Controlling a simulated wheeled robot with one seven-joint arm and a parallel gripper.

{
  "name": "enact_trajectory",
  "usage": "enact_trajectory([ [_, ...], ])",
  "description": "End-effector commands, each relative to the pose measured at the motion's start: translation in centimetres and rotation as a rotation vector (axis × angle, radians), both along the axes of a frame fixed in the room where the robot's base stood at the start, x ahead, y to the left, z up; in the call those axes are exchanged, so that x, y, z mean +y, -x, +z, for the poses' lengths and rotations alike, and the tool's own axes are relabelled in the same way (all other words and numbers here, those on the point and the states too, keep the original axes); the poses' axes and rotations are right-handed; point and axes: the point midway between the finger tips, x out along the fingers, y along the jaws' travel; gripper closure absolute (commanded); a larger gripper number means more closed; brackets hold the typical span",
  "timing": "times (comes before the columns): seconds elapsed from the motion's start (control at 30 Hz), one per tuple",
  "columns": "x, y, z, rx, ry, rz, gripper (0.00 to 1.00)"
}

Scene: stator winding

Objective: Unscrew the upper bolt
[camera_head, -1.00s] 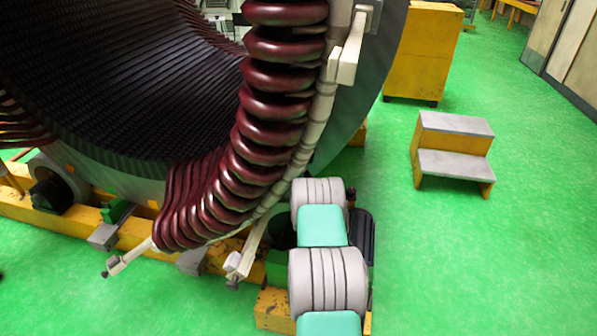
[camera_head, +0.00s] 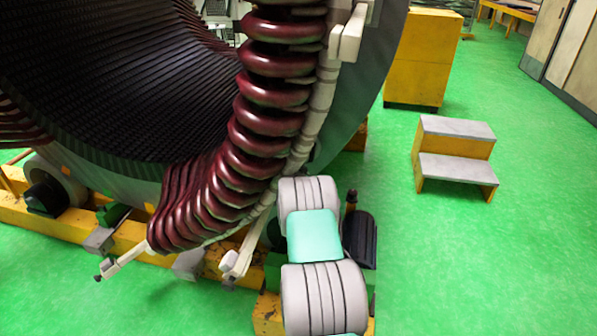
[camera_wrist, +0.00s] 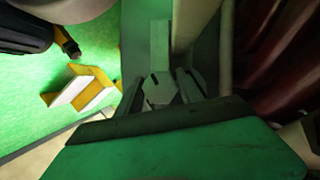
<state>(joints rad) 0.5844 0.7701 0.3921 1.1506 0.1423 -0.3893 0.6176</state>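My gripper (camera_wrist: 158,92) shows in the wrist view, with two dark fingers standing apart beyond the green body at the bottom. A grey, roundish bolt-like head (camera_wrist: 159,86) shows between the fingers, in shadow. I cannot tell whether either finger touches it, or whether it is the upper bolt. A pale clamp bar (camera_head: 348,35) is at the top and another (camera_head: 238,258) is lower down.
A yellow step stool (camera_head: 455,165) stands on the green floor at right, also in the wrist view (camera_wrist: 85,90). A yellow cabinet (camera_head: 420,60) stands behind it. A yellow beam (camera_head: 60,225) runs under the stator.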

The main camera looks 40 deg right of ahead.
Motion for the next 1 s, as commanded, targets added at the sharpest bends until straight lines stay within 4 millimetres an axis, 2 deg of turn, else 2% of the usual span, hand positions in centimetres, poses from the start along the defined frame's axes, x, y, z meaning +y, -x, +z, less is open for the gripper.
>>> enact_trajectory([
  [0.03, 0.0, 0.0, 0.0, 0.000, 0.000, 0.000, 0.51],
  [0.2, 0.0, 0.0, 0.0, -0.001, -0.001, 0.000, 0.38],
  [0.5, 0.3, 0.3, 0.2, -0.002, -0.001, 0.000, 0.38],
  [0.9, 4.3, 4.9, 2.3, -0.001, -0.001, 0.000, 0.38],
  [1.0, 4.7, 5.4, 2.6, -0.001, -0.001, 0.000, 0.38],
])
